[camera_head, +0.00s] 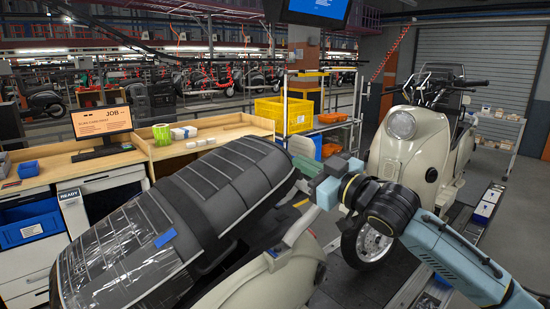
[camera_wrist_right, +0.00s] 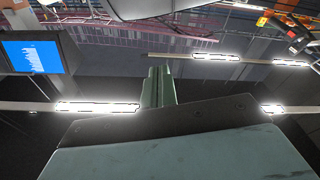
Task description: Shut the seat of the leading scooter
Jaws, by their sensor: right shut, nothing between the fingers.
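The near scooter's seat (camera_head: 215,190) is grey and black, partly wrapped in clear plastic with a blue tape piece. It is raised and tilted over the cream body (camera_head: 275,280), with a dark gap beneath. My right gripper (camera_head: 302,164) is shut and empty at the seat's upper right end; I cannot tell if it touches. The right wrist view shows its closed fingers (camera_wrist_right: 159,86) below a pale curved surface (camera_wrist_right: 150,8) that I cannot identify for sure. My left gripper is not in view.
Another cream scooter (camera_head: 417,150) stands behind on the line, close to my right forearm. A wooden workbench (camera_head: 225,128) with a monitor (camera_head: 102,123) stands at the left. A yellow crate (camera_head: 283,114) sits on a rack at the back.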

